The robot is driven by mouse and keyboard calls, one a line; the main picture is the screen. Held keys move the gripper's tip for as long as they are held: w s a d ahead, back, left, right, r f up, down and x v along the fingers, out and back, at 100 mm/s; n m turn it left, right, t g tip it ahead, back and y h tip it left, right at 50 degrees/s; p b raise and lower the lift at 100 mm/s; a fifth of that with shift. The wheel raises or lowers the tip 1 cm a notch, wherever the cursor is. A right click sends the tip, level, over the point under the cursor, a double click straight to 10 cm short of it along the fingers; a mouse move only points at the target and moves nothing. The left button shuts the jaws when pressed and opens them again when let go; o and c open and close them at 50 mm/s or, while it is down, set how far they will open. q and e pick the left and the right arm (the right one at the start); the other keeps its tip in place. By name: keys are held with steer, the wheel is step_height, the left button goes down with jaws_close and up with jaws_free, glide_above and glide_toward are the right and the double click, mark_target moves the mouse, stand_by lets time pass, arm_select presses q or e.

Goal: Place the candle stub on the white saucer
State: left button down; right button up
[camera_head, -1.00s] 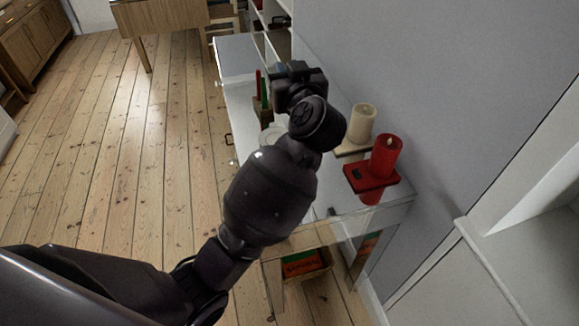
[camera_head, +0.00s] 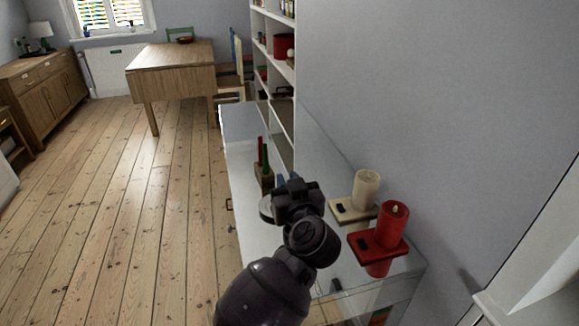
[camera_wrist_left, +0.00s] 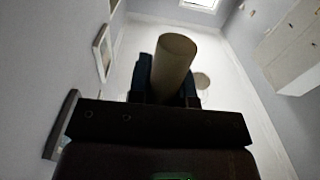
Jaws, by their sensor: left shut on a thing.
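My left gripper (camera_head: 292,186) is over the white cabinet top (camera_head: 250,240), just right of the white saucer (camera_head: 266,209). The saucer shows only in part behind the gripper. In the left wrist view, the pale candle stub (camera_wrist_left: 174,62) is clamped between the dark blue fingers of my left gripper (camera_wrist_left: 167,85). The gripper hides the stub in the head view. A pale round disc, likely the saucer (camera_wrist_left: 202,80), lies right of the stub in the wrist view. I cannot tell the stub's height above the top. My right gripper is not in view.
A cream candle (camera_head: 366,188) and a red candle (camera_head: 392,222) stand on holders right of the gripper, near the wall. A wooden block with red and green sticks (camera_head: 264,176) stands behind the saucer. Bookshelves (camera_head: 281,120) rise at the back.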

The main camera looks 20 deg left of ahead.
arm_select(q)
step_height(320, 180, down, 10)
steer(key=shift+s+r+b, duration=0.1)
steer(key=shift+s+b, duration=0.05)
steer(key=shift+b, duration=0.65)
steer(key=c, duration=1.1)
jaws_free()
steer(key=shift+r, duration=0.15)
steer(key=shift+o, duration=0.2)
